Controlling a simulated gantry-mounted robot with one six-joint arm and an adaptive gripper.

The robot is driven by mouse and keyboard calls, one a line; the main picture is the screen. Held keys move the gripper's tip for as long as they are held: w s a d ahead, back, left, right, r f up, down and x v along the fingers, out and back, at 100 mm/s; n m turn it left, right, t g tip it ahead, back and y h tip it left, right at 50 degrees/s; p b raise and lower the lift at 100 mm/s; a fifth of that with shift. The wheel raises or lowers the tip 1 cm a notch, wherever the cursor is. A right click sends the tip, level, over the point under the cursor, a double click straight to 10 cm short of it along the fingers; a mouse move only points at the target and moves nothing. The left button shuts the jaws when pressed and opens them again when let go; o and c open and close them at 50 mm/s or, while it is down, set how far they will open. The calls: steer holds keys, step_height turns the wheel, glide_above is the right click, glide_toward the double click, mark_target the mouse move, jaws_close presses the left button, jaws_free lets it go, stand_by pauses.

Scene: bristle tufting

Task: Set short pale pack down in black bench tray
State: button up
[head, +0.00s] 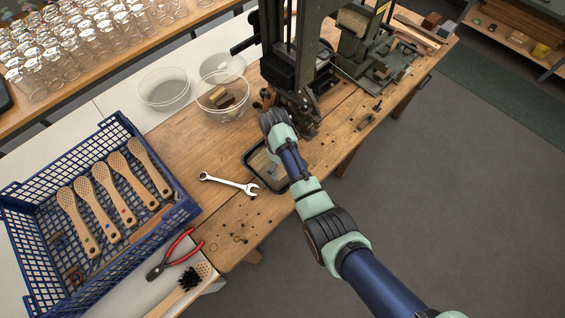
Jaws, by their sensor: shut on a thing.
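The black bench tray (281,187) lies on the wooden bench in front of the green machine. My gripper (272,170) points down over the tray, partly covered by my own wrist and forearm. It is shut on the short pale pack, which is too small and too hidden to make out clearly. I cannot tell whether the pack touches the tray floor.
The green machine (296,60) stands close behind. Clear bowls (164,88) stand back left. A blue crate (110,262) holds several wooden brush handles; red pliers (174,256) lie near it.

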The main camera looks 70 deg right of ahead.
steer(key=shift+f+b, duration=0.65)
steer(key=shift+f, duration=1.65)
steer(key=shift+f, duration=0.15)
steer(key=o, duration=1)
steer(key=r+p, duration=0.1)
steer(key=r, duration=0.3)
steer(key=w+r+p, duration=0.1)
steer(key=r, duration=0.3)
steer(key=r+p, duration=0.1)
steer(key=r, duration=0.3)
steer(key=shift+w+d+r, duration=0.15)
steer(key=shift+w+d, duration=0.05)
steer(key=shift+d, duration=0.1)
